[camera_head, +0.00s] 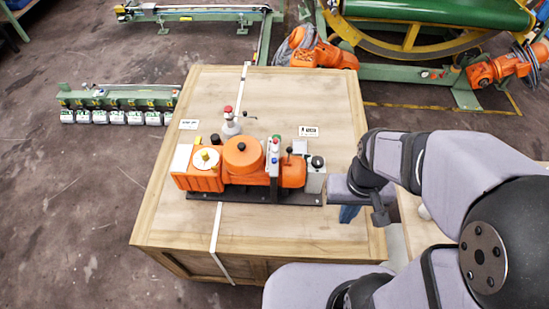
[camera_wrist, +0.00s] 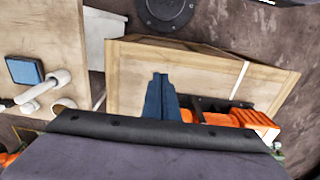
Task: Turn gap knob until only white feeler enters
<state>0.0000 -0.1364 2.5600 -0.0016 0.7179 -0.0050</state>
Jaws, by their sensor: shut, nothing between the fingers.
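An orange machine (camera_head: 243,160) on a black base plate (camera_head: 262,196) sits on a wooden crate top. It has a yellow knob on a white dial (camera_head: 206,157) at left and a dark round knob (camera_head: 317,161) on a grey block at right. I cannot tell which is the gap knob, nor pick out a white feeler.
The wooden crate (camera_head: 285,228) has a white strap (camera_head: 215,240) across it. Two small labels (camera_head: 188,124) (camera_head: 309,131) lie behind the machine. The crate's front is clear. The wrist view shows a second wooden surface with a blue square (camera_wrist: 24,70) and white pipes (camera_wrist: 43,90).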

